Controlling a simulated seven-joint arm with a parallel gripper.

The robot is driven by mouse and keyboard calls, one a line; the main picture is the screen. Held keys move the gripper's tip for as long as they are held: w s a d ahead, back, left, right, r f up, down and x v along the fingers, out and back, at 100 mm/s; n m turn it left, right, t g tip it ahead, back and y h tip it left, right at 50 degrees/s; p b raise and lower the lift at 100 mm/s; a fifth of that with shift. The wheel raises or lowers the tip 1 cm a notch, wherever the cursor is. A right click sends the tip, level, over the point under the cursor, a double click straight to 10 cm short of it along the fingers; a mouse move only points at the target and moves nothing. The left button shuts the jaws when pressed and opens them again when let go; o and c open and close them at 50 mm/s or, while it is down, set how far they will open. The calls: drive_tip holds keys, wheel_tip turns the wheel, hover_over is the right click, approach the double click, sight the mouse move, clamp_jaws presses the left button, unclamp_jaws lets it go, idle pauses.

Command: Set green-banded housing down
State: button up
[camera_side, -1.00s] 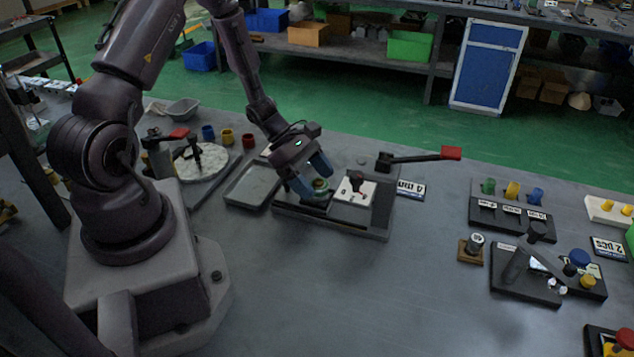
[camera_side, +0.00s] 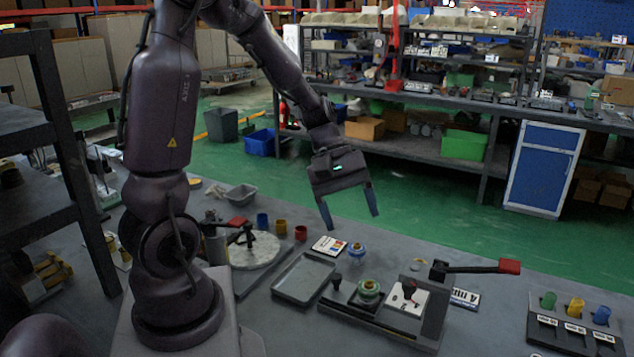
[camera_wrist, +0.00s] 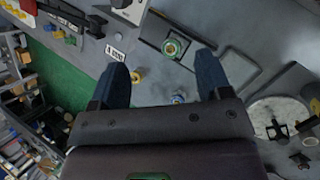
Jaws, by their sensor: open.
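The green-banded housing (camera_side: 368,290) sits upright on the dark fixture plate (camera_side: 345,306), left of the small red-knobbed part. It also shows in the wrist view (camera_wrist: 172,47), seen from above. My gripper (camera_side: 351,219) is raised well above the bench, with its blue fingers spread and nothing between them. In the wrist view the fingers (camera_wrist: 161,62) are apart as well. The gripper and the housing do not touch.
A blue-banded piece (camera_side: 357,252) stands behind the fixture. An empty grey tray (camera_side: 303,278) lies to its left. A red-handled lever (camera_side: 508,266) sticks out at right. A rack of coloured pieces (camera_side: 575,325) stands further right.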

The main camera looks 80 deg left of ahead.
drive_tip(key=s+d+r+m+t+y, duration=0.1)
drive_tip(key=s+d+r+m+y, duration=0.1)
drive_tip(key=s+d+r+m, duration=0.2)
drive_tip(key=s+d+r+m+t+y, duration=0.2)
drive_tip(key=s+d+r+m+y, duration=0.1)
drive_tip(key=r+m, duration=0.5)
drive_tip(key=s+d+m, duration=0.1)
drive_tip(key=d+m, duration=0.1)
drive_tip(key=m, duration=0.1)
drive_tip(key=shift+s, duration=0.4)
